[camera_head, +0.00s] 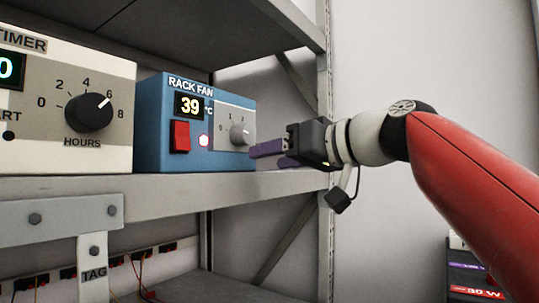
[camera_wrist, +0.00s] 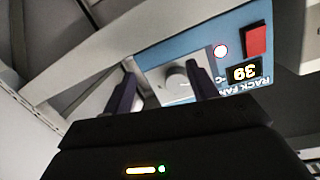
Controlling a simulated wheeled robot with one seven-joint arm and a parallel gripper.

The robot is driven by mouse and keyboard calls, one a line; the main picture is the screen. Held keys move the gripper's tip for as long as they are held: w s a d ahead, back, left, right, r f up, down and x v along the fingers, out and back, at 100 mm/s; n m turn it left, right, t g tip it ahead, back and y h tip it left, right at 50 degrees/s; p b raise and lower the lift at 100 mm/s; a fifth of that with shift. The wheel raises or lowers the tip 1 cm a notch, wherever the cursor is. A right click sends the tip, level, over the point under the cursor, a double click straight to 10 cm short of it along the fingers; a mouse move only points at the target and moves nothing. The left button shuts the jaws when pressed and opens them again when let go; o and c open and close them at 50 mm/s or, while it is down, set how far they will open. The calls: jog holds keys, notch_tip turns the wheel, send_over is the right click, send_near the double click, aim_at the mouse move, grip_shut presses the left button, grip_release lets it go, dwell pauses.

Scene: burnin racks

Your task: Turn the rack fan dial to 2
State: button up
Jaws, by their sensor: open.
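The blue rack fan box (camera_head: 164,120) stands on the shelf and shows 39 °C. Its small grey dial (camera_head: 239,134) is on the light panel at the right of its front. The dial's scale and setting are too small to read surely. My gripper (camera_head: 267,155) is open and empty, with its purple fingers just right of the dial. In the wrist view the dial (camera_wrist: 177,84) shows between the two fingers (camera_wrist: 162,72), nearer the right finger. I see no clear contact with it.
A cream timer box (camera_head: 118,144) with a large black dial (camera_head: 89,111) stands close at left. A shelf (camera_head: 200,30) hangs above, and a rack post (camera_head: 325,210) stands at right.

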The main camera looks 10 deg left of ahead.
aim_at(250, 133)
notch_tip(250, 133, up, 4)
jog(key=s+d+n+y, duration=0.1)
jog(key=s+d+y, duration=0.1)
jog(key=p+x, duration=0.3)
jog(key=x, duration=0.1)
jog(key=p+x, duration=0.2)
jog(key=shift+w+a+r+p, duration=0.2)
jog(key=shift+w+r+p, duration=0.05)
jog(key=shift+r+p, duration=0.05)
jog(key=shift+w+a+f, duration=0.2)
jog(key=shift+a+f, duration=0.05)
jog(key=shift+a, duration=0.15)
jog(key=c, duration=1)
